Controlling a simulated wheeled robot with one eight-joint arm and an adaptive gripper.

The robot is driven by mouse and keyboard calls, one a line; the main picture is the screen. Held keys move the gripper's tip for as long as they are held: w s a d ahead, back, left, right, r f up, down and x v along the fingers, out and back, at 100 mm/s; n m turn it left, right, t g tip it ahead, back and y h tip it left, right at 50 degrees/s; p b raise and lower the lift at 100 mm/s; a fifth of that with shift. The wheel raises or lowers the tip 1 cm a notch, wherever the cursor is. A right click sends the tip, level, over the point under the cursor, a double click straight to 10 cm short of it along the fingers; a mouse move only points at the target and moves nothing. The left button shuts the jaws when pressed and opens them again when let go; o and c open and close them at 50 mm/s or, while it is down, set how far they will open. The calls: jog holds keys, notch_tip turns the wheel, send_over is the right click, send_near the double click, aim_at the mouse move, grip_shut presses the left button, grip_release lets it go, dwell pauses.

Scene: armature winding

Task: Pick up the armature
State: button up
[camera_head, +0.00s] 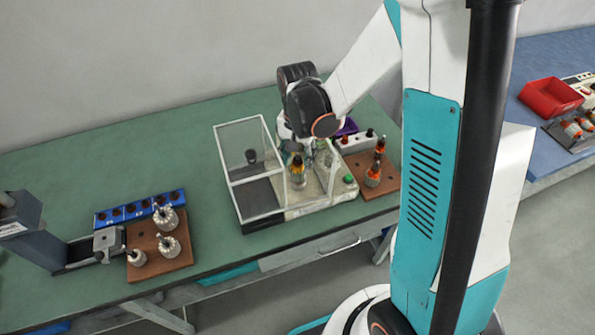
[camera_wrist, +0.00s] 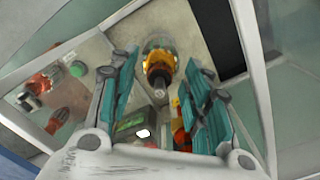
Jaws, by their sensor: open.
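An armature (camera_head: 297,171) with an orange and dark upper part stands in the glass-walled machine (camera_head: 241,205). In the wrist view an orange-wound armature (camera_wrist: 160,52) with a dark shaft end shows between my fingertips. My gripper (camera_wrist: 160,68) is open, its two teal fingers on either side of the armature in the picture; I cannot tell whether either touches it. In the head view my gripper (camera_head: 297,150) is over the machine, largely hidden by my wrist. Two more orange armatures (camera_head: 372,176) (camera_head: 379,147) stand on a brown board (camera_head: 388,188) at the right.
Clear panels and a frame (camera_head: 260,119) stand close around my gripper. A green button (camera_head: 348,179) is at the machine's right. Green table between is clear.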

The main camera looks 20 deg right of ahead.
grip_shut()
jog(key=shift+r, duration=0.15)
notch_tip(320, 180, up, 20)
jog(key=p, duration=0.4)
jog(key=shift+p, duration=0.4)
